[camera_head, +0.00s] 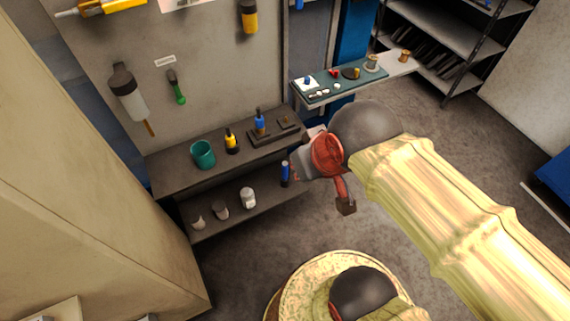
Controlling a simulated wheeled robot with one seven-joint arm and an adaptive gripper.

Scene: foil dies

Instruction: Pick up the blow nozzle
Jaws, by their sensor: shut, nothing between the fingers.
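I cannot tell for certain which thing is the blow nozzle. A blue piece with a dark tip (259,122) stands upright on a dark block on the workbench top. A blue cylinder (285,172) stands at the right end of the shelf below, close to the left of my arm's end. A pale tool with a dark top and brown tip (128,96) hangs on the wall panel. My gripper (346,206) is shut and empty, pointing down in front of the floor, right of the bench and apart from these things. My arm's red and grey wrist parts hide some of the space behind.
The workbench (179,172) also holds a teal cup (203,154) and a yellow-black bottle (231,141). Its lower shelf holds several small containers. A green tray (321,98) with small parts lies on a ledge behind my arm. A beige cabinet (80,160) stands left. Floor is open at right.

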